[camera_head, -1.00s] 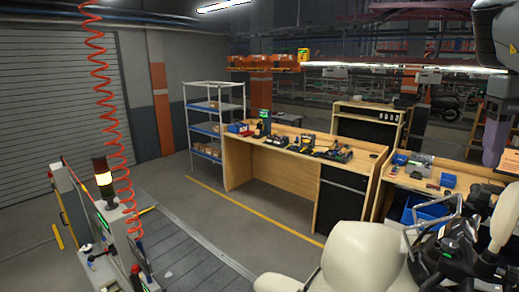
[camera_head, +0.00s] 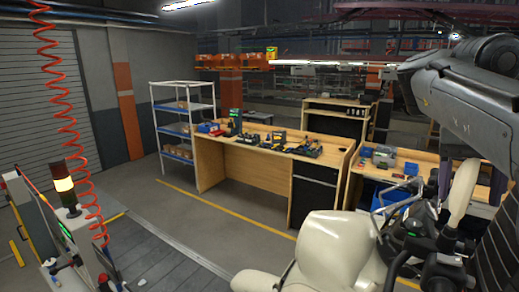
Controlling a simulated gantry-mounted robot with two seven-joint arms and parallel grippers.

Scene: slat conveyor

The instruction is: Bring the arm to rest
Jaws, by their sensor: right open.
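My right arm comes in from the upper right, its grey link crossing the top right corner of the head view. My left arm and left gripper are out of view.
A scooter with a cream seat (camera_head: 335,255) and dark handlebar (camera_head: 440,240) fills the lower right. The slat conveyor (camera_head: 165,265) runs at the lower left, beside a signal lamp (camera_head: 63,185) and red coiled hose (camera_head: 65,130). Wooden workbenches (camera_head: 240,165) and a shelf rack (camera_head: 155,110) stand behind.

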